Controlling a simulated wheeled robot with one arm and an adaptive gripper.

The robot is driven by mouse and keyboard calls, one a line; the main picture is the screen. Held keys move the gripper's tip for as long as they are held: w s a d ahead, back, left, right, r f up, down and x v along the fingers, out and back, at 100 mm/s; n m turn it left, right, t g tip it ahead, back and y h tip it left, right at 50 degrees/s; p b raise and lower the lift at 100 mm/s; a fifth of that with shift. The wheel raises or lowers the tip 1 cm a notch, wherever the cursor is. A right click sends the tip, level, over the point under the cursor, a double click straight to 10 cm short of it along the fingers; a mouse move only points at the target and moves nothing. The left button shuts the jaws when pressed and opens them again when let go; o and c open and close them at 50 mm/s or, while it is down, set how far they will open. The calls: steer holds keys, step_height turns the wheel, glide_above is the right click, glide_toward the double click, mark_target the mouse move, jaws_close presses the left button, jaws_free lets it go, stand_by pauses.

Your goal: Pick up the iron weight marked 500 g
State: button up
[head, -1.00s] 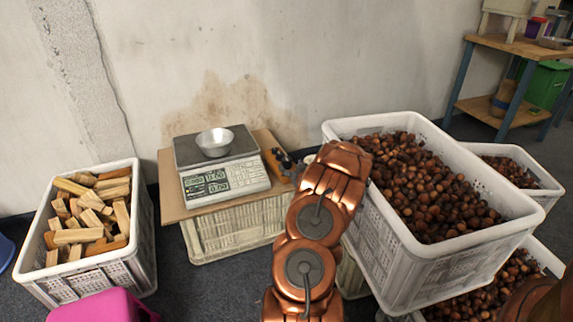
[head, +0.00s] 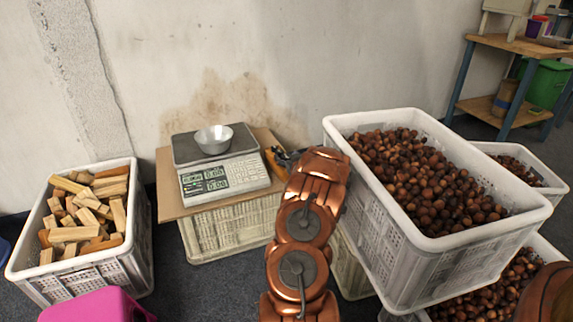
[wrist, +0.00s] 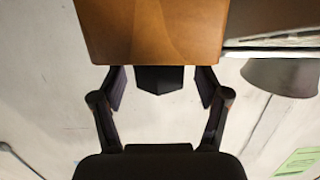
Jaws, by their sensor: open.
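In the wrist view, a dark, angular block (wrist: 160,79), which looks like an iron weight, sits between the fingers of my gripper (wrist: 160,88). No marking on it is readable, so I cannot confirm 500 g. A brown wooden piece (wrist: 150,30) fills the top of this view and covers part of the block and the fingertips. My gripper is open, with a gap showing on both sides of the block. In the head view my gripper (head: 287,158) is a small dark shape right of the scale, largely hidden by my copper arm.
A scale (head: 222,178) with a metal bowl (head: 214,140) stands on a board (head: 168,200) left of my gripper. The bowl also shows in the wrist view (wrist: 280,77). A chestnut crate (head: 400,250) rises close on the right. A crate of wood (head: 135,268) stands left.

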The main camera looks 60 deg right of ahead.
steer(key=shift+w+d, duration=0.1)
steer(key=shift+w, duration=0.1)
steer(key=shift+c, duration=0.2)
jaws_close()
stand_by(0.4)
